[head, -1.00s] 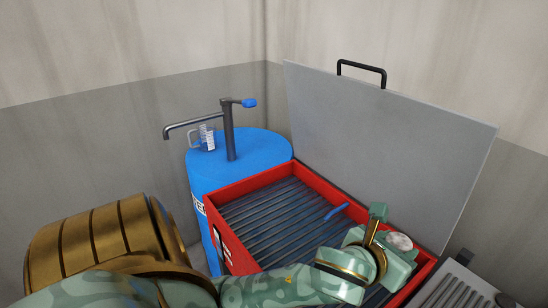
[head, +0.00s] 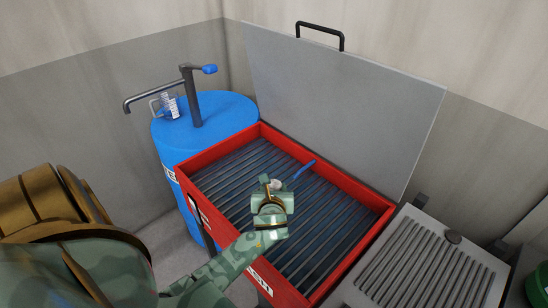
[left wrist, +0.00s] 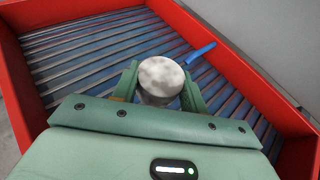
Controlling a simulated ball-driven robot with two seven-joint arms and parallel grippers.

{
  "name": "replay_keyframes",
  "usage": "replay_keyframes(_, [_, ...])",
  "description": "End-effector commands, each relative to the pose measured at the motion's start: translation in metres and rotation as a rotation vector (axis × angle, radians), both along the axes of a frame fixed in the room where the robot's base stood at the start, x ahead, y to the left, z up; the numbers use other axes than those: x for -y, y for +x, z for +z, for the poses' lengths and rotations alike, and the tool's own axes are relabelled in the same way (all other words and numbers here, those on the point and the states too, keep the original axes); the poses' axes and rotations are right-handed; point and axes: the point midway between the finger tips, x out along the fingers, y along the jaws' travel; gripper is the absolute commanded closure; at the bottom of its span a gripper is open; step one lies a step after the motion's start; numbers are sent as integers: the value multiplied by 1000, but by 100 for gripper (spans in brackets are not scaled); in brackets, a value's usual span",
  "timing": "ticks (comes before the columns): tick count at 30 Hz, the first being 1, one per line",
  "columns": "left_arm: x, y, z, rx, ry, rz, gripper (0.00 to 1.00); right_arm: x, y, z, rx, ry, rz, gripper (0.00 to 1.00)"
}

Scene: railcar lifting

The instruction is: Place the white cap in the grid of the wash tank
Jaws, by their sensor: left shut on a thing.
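My left gripper (head: 270,186) is over the middle of the red wash tank (head: 327,293). It is shut on the round white cap (left wrist: 160,77), which has grey mottling on its top and sits between the two green fingers in the left wrist view. In the head view only a small part of the cap (head: 276,184) shows past the gripper. The tank's grid (head: 229,181) is a row of dark parallel bars, and it lies below the cap. I cannot tell whether the cap touches the bars. My right gripper is not in view.
A blue stick-like tool (head: 302,171) lies on the grid just right of the gripper. The grey lid (head: 345,110) stands open behind the tank. A blue drum (head: 222,113) with a dark pump (head: 193,95) is at the left. A ribbed grey drainboard (head: 430,270) is at the right.

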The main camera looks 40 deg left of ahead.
Motion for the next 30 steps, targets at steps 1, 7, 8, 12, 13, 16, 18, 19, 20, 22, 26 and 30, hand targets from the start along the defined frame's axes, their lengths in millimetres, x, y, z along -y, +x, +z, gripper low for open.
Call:
replay_keyframes(1, [-8, 8, -9, -1, 2, 2, 79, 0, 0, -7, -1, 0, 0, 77])
replay_keyframes(7, [-24, 29, -45, -3, 2, 1, 79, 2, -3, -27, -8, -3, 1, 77])
replay_keyframes(8, [-26, 32, -48, -1, 2, 0, 79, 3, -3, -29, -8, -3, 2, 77])
replay_keyframes(12, [-31, 38, -56, 0, 0, 0, 79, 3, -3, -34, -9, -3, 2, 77])
replay_keyframes(13, [-31, 39, -56, 0, 0, 0, 79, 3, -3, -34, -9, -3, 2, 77])
replay_keyframes(16, [-35, 43, -63, -2, 2, 1, 79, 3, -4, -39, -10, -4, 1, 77])
replay_keyframes(18, [-35, 43, -75, -2, 0, 1, 79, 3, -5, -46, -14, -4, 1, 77])
replay_keyframes(19, [-35, 43, -81, -4, 0, 0, 79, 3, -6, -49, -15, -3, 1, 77])
replay_keyframes(20, [-35, 43, -87, -4, 0, 0, 79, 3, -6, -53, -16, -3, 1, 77])
replay_keyframes(22, [-34, 43, -95, -3, 0, -1, 79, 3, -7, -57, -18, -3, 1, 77])
replay_keyframes(26, [-34, 43, -92, 0, 0, -1, 79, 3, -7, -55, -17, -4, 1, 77])
replay_keyframes(30, [-34, 43, -92, 0, 0, -1, 79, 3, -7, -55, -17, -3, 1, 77])
